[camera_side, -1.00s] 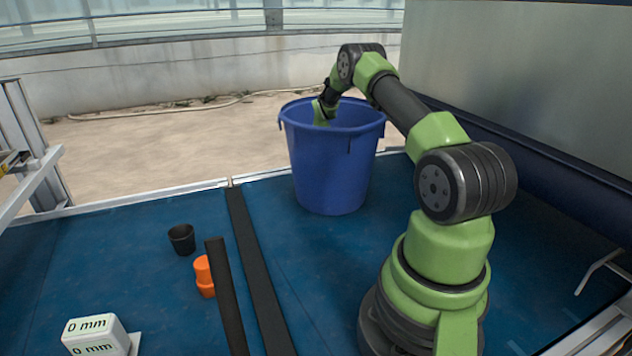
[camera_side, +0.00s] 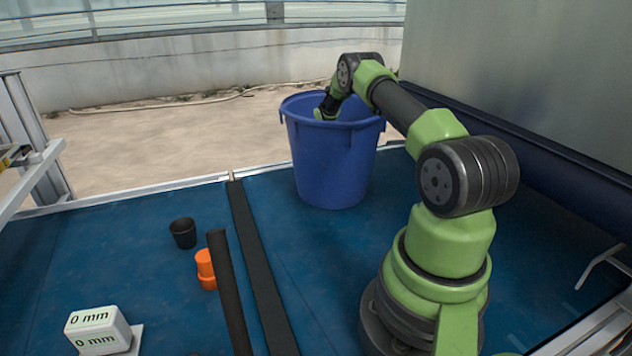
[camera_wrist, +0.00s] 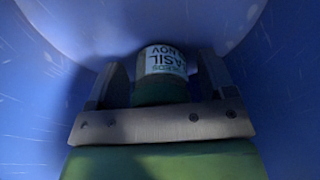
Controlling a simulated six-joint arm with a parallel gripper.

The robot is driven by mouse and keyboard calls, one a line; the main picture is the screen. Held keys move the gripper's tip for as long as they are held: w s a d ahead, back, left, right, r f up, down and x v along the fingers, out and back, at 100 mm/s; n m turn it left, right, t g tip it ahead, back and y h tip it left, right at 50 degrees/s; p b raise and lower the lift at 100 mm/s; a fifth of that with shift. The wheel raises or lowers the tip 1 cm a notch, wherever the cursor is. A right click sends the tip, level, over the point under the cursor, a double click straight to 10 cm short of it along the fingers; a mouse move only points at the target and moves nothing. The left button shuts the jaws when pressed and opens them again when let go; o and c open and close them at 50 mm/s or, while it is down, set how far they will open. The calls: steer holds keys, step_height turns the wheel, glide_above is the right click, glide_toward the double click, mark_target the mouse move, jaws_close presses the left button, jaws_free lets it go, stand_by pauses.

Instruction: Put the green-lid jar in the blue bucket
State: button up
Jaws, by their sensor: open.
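The blue bucket (camera_side: 335,165) stands upright on the blue bench top, left of my arm. In the side view my gripper reaches down through its open top, and the bucket wall hides the fingers. The wrist view shows my gripper (camera_wrist: 163,78) inside the bucket, whose blue wall (camera_wrist: 40,110) surrounds it. The jar (camera_wrist: 163,60), with a white printed label, is between the two open fingers. Its green lid (camera_wrist: 160,92) is toward the gripper body. I cannot tell whether the jar touches the bucket floor.
A small black pot (camera_side: 183,233) and an orange object (camera_side: 205,268) stand on the left of the bench. A white "0 mm" block (camera_side: 97,328) is at front left.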

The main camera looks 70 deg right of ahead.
steer(key=r, duration=0.4)
steer(key=s+r, duration=0.1)
steer(key=r, duration=0.3)
steer(key=d+r, duration=0.1)
steer(key=r, duration=0.3)
steer(key=shift+s+r, duration=0.1)
steer(key=shift+s, duration=0.05)
